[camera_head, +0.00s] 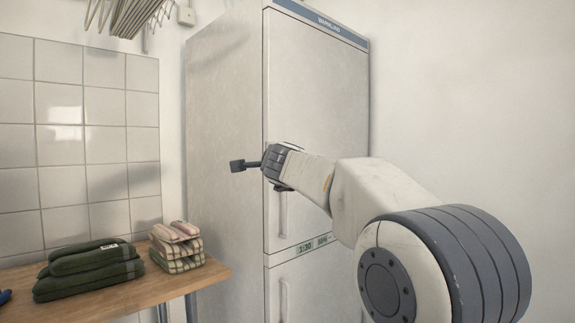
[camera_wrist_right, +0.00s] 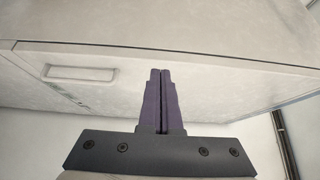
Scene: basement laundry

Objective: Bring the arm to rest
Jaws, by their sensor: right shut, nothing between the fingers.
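My right arm (camera_head: 375,195) reaches in from the lower right of the head view, stretched out in front of the fridge. My right gripper (camera_head: 240,165) is at its end, pointing left, in front of the fridge's upper part. In the right wrist view the two fingers of the right gripper (camera_wrist_right: 161,72) lie side by side, shut, with nothing between them. The fridge door fills much of that view behind the fingertips. Whether the fingertips touch it cannot be told. My left gripper is not in view.
A tall white fridge (camera_head: 225,120) with closed doors and vertical handles (camera_head: 283,215) stands in the middle. At lower left, a wooden table (camera_head: 195,280) carries folded green towels (camera_head: 88,272) and striped cloths (camera_head: 177,247). Metal rods (camera_head: 130,15) hang at upper left. The right wall is bare.

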